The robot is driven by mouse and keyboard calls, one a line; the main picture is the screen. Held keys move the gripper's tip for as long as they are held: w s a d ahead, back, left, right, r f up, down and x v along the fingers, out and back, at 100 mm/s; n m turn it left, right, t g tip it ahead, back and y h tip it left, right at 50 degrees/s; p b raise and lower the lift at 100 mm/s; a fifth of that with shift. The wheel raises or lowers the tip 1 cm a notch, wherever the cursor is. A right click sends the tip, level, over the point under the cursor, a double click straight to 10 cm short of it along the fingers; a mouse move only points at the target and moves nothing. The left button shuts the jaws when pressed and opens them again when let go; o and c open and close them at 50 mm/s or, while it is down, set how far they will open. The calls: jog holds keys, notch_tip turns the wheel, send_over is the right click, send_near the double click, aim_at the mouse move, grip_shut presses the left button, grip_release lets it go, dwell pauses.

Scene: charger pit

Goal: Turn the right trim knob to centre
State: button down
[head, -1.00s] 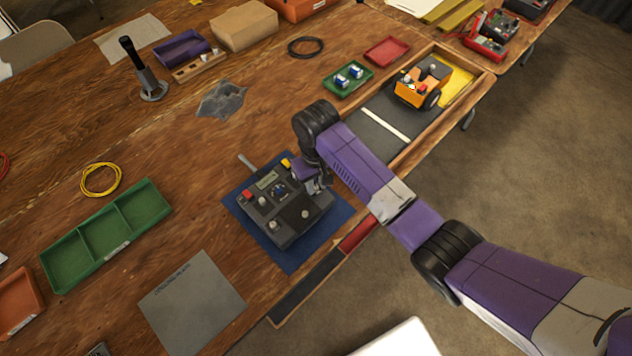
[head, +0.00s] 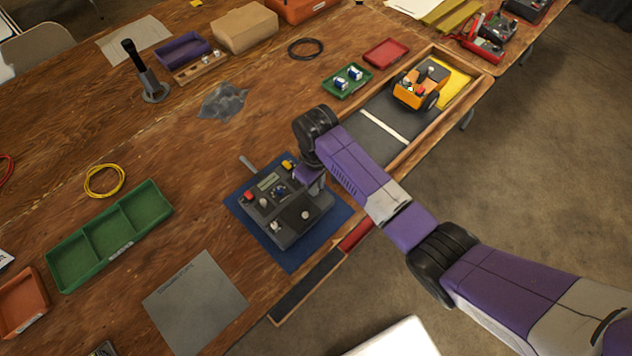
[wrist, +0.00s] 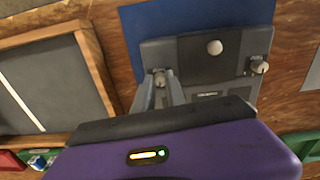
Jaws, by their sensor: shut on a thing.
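A dark grey control box (head: 290,238) sits on a blue mat (head: 322,236) near the table's front edge. It has a pale round ball on top (head: 305,214), which also shows in the wrist view (wrist: 215,47). My gripper (wrist: 161,88) points down at the right trim knob (wrist: 160,76), its two fingers on either side of the knob and shut on it. The knob's pointer direction is hard to make out between the fingers. Another trim knob (wrist: 259,66) stands free at the box's other side. In the head view my wrist hides the held knob.
A framed track with an orange vehicle (head: 410,92) lies behind my arm. A green tray (head: 110,240) and a grey plate (head: 195,305) lie left of the box. The wood between the box and the green tray is clear.

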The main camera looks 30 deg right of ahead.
jog(key=shift+r+n+p, duration=0.1)
jog(key=shift+n+p, duration=0.2)
jog(key=shift+n, duration=0.6)
jog(key=c, duration=1.6)
grip_release()
jog(key=shift+c, duration=0.2)
jog(key=shift+r+b, duration=0.4)
jog(key=shift+r, duration=3.45)
